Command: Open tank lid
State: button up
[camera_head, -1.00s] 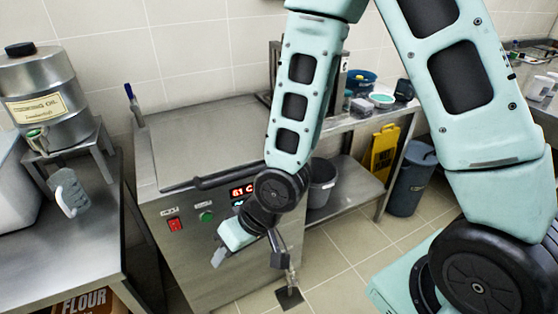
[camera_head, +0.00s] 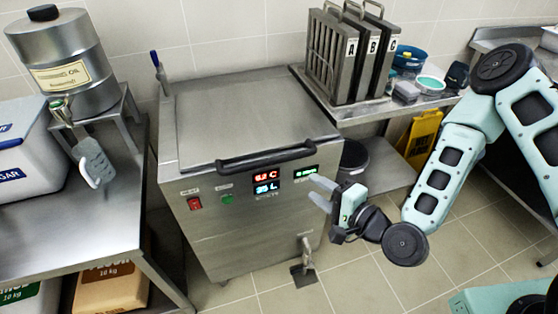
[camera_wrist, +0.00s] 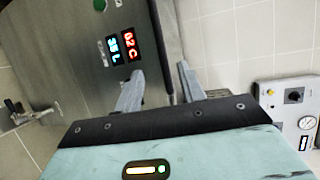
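The stainless steel tank (camera_head: 250,200) stands in the middle of the head view. Its flat lid (camera_head: 245,115) lies closed on top, with a black bar handle (camera_head: 266,156) along the front edge. My gripper (camera_head: 319,192) is in front of the tank's right front side, lower than the handle and apart from it. Its two fingers are spread and nothing is between them. In the wrist view my gripper (camera_wrist: 158,88) is also open, with the tank's front panel (camera_wrist: 75,60) and its lit displays beyond the fingers.
A drain tap (camera_head: 306,252) sticks out low at the tank's front. Filter racks marked A, B, C (camera_head: 350,55) stand on the right bench.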

aim_at(274, 163)
jog(key=b+x, duration=0.7)
jog(key=x, duration=0.9)
jog(key=shift+w+a+f+b, duration=0.1)
jog(key=shift+a+b, duration=0.1)
jog(key=shift+b, duration=0.1)
grip_shut()
